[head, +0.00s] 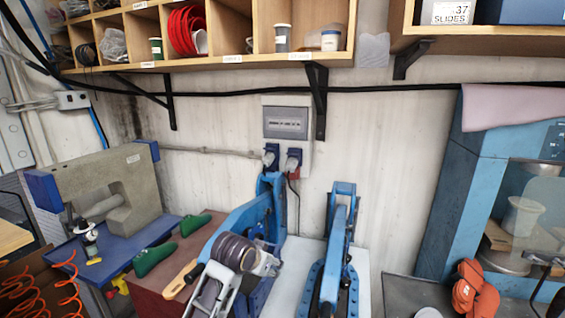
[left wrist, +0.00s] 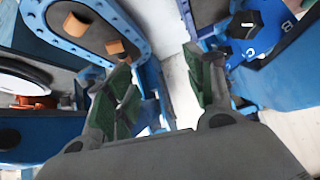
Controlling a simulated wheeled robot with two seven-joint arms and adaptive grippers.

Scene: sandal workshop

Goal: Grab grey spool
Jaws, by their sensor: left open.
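A small grey cylinder with a pale top (head: 282,38), which looks like the grey spool, stands upright in an open compartment of the wooden wall shelf at the top of the head view. My left gripper (head: 266,263) is well below it, low in front of the blue presses. In the left wrist view my left gripper (left wrist: 163,78) has its green-padded fingers apart, with nothing between them but the pale surface beyond. The spool does not show in the left wrist view. My right gripper is not in view.
Blue presses (head: 335,255) stand below. The wall between is mostly clear, apart from a socket box (head: 287,122).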

